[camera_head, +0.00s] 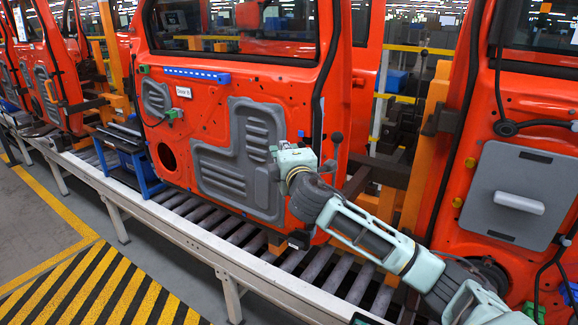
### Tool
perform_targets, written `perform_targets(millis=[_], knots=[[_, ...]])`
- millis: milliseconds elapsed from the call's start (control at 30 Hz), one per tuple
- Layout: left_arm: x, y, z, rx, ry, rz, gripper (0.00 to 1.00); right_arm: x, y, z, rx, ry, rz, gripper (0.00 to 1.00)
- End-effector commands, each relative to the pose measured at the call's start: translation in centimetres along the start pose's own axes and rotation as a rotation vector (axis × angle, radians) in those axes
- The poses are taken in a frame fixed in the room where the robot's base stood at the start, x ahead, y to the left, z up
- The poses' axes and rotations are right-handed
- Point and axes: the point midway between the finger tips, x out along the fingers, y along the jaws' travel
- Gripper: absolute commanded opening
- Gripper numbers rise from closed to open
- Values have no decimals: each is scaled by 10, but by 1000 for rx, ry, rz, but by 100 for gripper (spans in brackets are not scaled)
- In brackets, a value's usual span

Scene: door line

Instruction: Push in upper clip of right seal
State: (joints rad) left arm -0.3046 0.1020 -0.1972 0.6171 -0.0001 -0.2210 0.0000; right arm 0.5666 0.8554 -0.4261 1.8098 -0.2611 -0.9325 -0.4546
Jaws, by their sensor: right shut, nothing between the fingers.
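The orange-red door (240,75) hangs in the middle, and a black seal (322,85) runs down its right edge. My right gripper (297,152) is in front of the door's lower right part, close to the seal; its arm comes in from the lower right. It is shut with nothing held. Its fingertips are hard to make out, and I cannot tell whether they touch the door. A small dark knob (337,137) shows just right of the gripper. I cannot clearly make out the upper clip. My left gripper is not in view.
Grey panels (240,150) and a blue strip (197,74) are on the door. A roller conveyor (170,215) runs below. Another red door (525,95) with a grey plate (517,190) stands at right. A blue cart (125,155) is at left. The striped floor (90,290) is clear.

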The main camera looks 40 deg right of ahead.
Motion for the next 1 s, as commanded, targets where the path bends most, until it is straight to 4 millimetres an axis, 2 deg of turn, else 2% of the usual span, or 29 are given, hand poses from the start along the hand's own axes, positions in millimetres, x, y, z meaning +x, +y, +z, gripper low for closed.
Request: perform_targets(millis=[300, 500, 667, 1000], knots=[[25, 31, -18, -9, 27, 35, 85, -48, -3, -1, -1, 3, 2, 0], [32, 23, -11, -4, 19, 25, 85, -69, -2, -1, 1, 2, 1, 0], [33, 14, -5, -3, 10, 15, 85, -74, -1, -1, 0, 1, 0, 0], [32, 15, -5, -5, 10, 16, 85, -74, 0, -1, 1, 1, 0, 0]])
